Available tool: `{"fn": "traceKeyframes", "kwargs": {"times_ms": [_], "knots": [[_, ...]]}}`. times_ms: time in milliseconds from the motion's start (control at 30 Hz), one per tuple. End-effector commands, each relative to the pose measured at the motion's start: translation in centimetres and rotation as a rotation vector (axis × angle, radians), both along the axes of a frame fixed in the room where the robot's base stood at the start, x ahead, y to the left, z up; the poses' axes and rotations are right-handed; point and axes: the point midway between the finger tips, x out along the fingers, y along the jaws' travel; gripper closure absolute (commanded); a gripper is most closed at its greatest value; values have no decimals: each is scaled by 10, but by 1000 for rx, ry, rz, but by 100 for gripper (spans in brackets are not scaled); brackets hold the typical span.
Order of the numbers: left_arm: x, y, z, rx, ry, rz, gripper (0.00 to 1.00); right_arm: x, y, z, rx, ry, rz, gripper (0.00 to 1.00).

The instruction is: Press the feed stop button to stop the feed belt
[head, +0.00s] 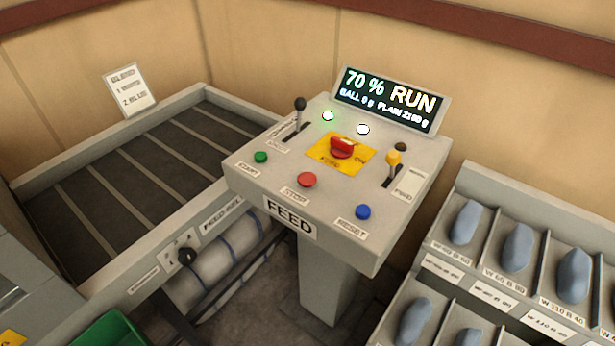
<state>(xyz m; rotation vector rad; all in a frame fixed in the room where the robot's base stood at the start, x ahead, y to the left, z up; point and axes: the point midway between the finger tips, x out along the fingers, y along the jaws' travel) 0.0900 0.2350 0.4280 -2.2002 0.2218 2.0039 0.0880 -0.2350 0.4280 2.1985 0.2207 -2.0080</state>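The feed console (320,216) stands in the middle of the head view, with a FEED label on its front. The red stop button (307,180) sits at the front centre of its sloped top, above a STOP label. A green start button (261,157) is to its left and a blue reset button (363,212) to its right. The display (391,100) reads 70 % RUN. The feed belt (130,185) lies to the left of the console, dark with light cross strips. Neither gripper is in view.
A red knob (342,147) on a yellow plate, a black-knobbed lever (299,104) and a yellow-knobbed lever (393,159) stand up behind the buttons. A rack (485,245) of blue-grey pieces is at the right. A green bin (110,330) is at the bottom left.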

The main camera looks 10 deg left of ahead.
Motion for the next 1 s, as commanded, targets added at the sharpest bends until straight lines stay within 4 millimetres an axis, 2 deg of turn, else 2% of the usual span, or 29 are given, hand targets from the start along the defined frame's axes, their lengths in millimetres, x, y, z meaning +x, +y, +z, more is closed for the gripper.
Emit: {"fn": "traceKeyframes", "kwargs": {"times_ms": [67, 200, 233, 1000], "knots": [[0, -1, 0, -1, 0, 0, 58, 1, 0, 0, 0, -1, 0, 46], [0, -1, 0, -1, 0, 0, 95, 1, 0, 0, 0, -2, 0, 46], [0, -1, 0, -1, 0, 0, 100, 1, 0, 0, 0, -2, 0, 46], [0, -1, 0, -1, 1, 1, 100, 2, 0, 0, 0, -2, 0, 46]]}}
